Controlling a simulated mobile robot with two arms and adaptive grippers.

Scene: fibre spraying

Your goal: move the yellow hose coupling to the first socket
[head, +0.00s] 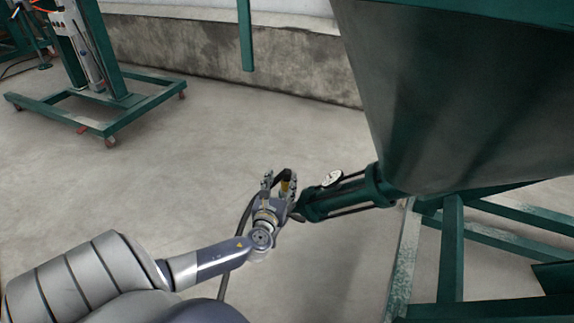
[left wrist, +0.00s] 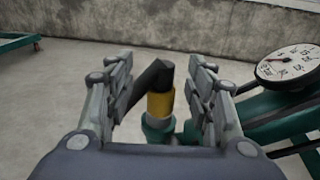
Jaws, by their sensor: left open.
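The yellow hose coupling (left wrist: 160,104) shows in the left wrist view between the two fingers of my left gripper (left wrist: 163,97). A black hose end bends over its top and runs down at its left. The coupling stands upright on a green fitting (left wrist: 157,129); whether this is the first socket I cannot tell. In the head view the coupling (head: 285,186) is a small yellow patch at my left gripper (head: 280,180). The gripper is open, with its fingers on either side of the coupling and visible gaps. The coupling's lower end is partly hidden. My right gripper is not in view.
A green pipe section (head: 345,198) with a round white gauge (head: 332,178) lies just right of my gripper, below a large green hopper (head: 460,90) on a green frame (head: 452,250). A wheeled green stand (head: 110,125) is at the back left. The floor between is clear.

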